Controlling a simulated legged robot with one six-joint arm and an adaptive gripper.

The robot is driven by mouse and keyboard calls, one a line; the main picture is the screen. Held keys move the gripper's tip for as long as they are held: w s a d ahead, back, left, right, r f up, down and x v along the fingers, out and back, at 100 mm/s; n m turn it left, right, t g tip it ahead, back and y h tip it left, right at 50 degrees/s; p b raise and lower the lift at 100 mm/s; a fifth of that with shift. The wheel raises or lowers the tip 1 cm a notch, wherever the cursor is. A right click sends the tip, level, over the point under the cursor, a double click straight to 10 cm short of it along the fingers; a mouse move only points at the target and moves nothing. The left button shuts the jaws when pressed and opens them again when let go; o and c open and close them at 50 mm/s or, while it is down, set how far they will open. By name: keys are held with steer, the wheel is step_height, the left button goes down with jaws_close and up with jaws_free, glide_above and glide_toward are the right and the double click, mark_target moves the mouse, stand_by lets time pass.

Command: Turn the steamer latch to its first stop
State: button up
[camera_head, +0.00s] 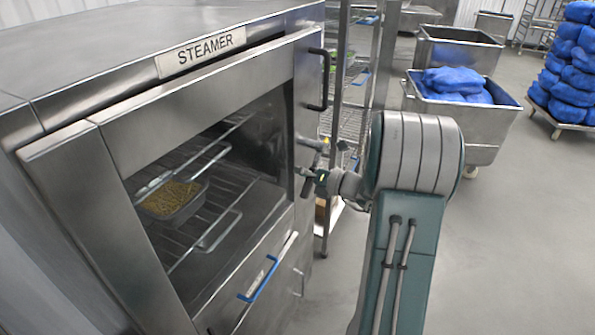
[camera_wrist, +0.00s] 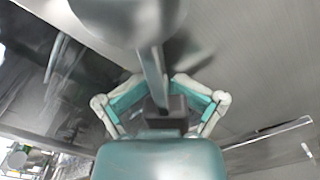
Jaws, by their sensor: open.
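The steamer (camera_head: 195,85) stands at the left of the head view with its glass-fronted door shut. The latch shows as a dark lever (camera_head: 307,188) at the door's right edge, small and partly covered by my gripper. In the wrist view a grey metal bar (camera_wrist: 153,75), which looks like the latch lever, runs between the fingers under a large rounded, blurred part. My gripper (camera_wrist: 160,82) is open, one finger on each side of this bar. In the head view my gripper (camera_head: 316,160) is at the latch. Contact cannot be told.
A black handle (camera_head: 318,80) is above the latch. A tray of grain (camera_head: 172,198) sits on a wire rack behind the glass. A wire shelf rack (camera_head: 345,120) stands close behind.

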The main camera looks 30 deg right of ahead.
steer(key=v, duration=0.8)
